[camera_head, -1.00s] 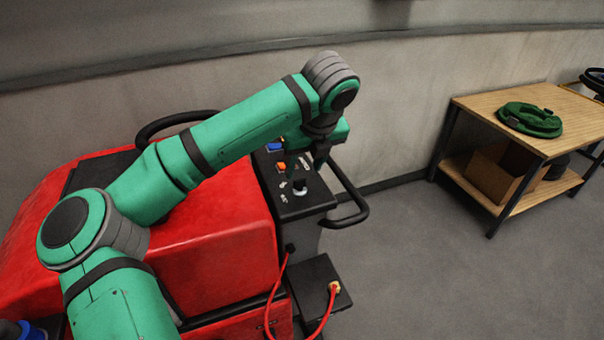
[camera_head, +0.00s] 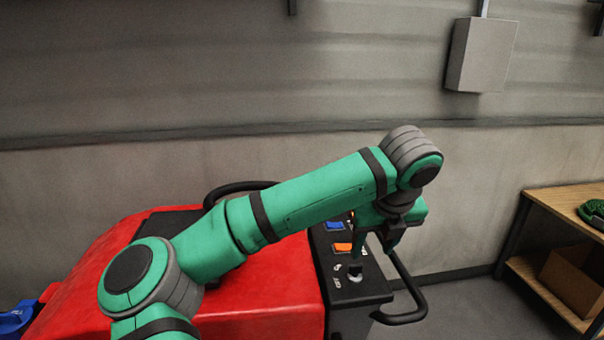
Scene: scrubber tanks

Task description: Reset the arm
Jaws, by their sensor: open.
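My green arm reaches across the red scrubber machine (camera_head: 270,303) from the lower left. My gripper (camera_head: 375,245) points down above the black control panel (camera_head: 372,290) at the machine's right end. Its fingers are apart, and I see nothing between them. Beside and below the fingers, the panel shows a blue switch (camera_head: 334,226), an orange switch (camera_head: 342,247) and a round knob (camera_head: 355,270). I cannot tell whether the fingers touch the panel. My forearm hides part of the machine's top.
A black handle (camera_head: 420,300) loops out right of the panel, and another black bar (camera_head: 212,193) rises behind the machine. A wooden table (camera_head: 560,200) with a green coiled item (camera_head: 592,214) and a cardboard box (camera_head: 575,280) stands right. A grey box (camera_head: 482,55) hangs on the wall.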

